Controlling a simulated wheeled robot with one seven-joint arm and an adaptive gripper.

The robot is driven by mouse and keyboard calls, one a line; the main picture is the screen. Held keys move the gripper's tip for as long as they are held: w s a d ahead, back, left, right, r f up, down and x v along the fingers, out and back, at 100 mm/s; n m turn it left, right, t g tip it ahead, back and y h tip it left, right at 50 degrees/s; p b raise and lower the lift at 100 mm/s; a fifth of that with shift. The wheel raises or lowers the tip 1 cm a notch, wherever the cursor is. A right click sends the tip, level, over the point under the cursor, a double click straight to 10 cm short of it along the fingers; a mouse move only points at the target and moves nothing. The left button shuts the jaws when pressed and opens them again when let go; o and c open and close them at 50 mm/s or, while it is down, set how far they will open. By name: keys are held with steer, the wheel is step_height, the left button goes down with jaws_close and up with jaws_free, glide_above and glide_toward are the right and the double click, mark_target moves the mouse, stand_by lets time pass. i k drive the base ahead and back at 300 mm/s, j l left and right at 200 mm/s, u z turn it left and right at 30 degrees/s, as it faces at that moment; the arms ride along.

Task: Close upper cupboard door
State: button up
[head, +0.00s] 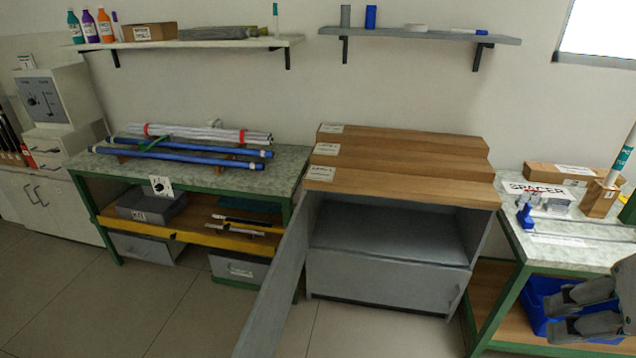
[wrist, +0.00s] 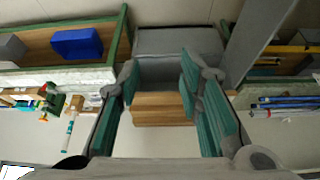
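The grey cupboard (head: 385,285) stands in the middle of the head view, under a stepped wooden top. Its upper compartment (head: 390,235) is open and looks empty. The upper door (head: 275,290) is hinged at the left side and swung wide out toward the viewer. Its lower end runs out of the picture. The lower front panel is shut. My gripper (head: 556,312) is at the far right, well apart from the door. In the wrist view my gripper (wrist: 155,85) is open and empty, with the cupboard (wrist: 180,42) behind the fingers and the door (wrist: 262,35) to the right.
A green-framed bench (head: 200,170) with blue and white rods stands left of the door. A right bench (head: 570,225) holds boxes and small parts, with a blue bin (head: 540,300) below, near my gripper. Wall shelves (head: 420,35) hang above. The floor (head: 345,330) before the cupboard is clear.

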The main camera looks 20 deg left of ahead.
mark_target(260, 337)
steer(key=j, duration=1.15)
steer(key=j+u, duration=0.1)
steer(key=j, duration=1)
steer(key=k+l, duration=0.3)
steer(key=k+l+u, duration=0.1)
steer(key=k+l, duration=0.15)
steer(key=l, duration=0.2)
